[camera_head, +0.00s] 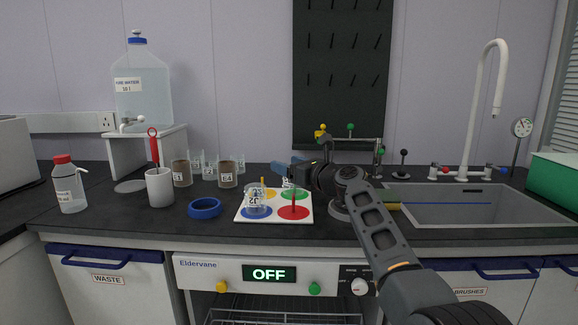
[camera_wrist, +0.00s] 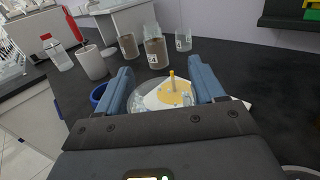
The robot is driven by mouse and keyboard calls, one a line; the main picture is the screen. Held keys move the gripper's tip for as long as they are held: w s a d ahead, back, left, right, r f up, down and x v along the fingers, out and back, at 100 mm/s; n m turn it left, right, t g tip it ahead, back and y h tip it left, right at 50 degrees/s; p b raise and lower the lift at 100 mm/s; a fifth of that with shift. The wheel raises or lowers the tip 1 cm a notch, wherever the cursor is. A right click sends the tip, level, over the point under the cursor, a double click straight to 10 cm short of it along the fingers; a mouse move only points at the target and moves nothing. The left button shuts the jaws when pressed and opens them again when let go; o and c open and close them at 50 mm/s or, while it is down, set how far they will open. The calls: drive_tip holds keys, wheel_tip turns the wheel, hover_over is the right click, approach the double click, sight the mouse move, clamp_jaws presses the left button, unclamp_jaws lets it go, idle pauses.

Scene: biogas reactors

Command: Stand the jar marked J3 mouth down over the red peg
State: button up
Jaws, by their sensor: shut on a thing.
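My gripper (camera_head: 286,170) is shut on a clear jar (camera_head: 288,183) over the back of the white board (camera_head: 307,216). In the wrist view the jar (camera_wrist: 187,99) sits between the blue fingers (camera_wrist: 165,88); its label is too small to read surely. The red peg (camera_head: 293,203) stands bare on the red disc (camera_head: 294,213) at the board's front right. The held jar is behind the peg and apart from it. Another clear labelled jar (camera_head: 255,201) stands on the blue disc, front left. The yellow peg (camera_wrist: 171,80) stands on the yellow disc (camera_wrist: 174,94).
A blue ring (camera_head: 205,208) lies left of the board. A white cup (camera_head: 160,187) holds a red tool. Brown-filled jars (camera_head: 228,174) and clear ones (camera_head: 210,166) stand behind. A red-capped bottle (camera_head: 68,187) is far left. The sink (camera_head: 470,208) lies right.

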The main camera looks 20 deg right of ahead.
drive_tip(key=shift+f+b, duration=1.6)
drive_tip(key=shift+f, duration=1.25)
drive_tip(key=o, duration=1.2)
drive_tip(key=shift+s, duration=0.1)
drive_tip(key=shift+p+v, duration=1.3)
drive_tip(key=shift+v, duration=2.55)
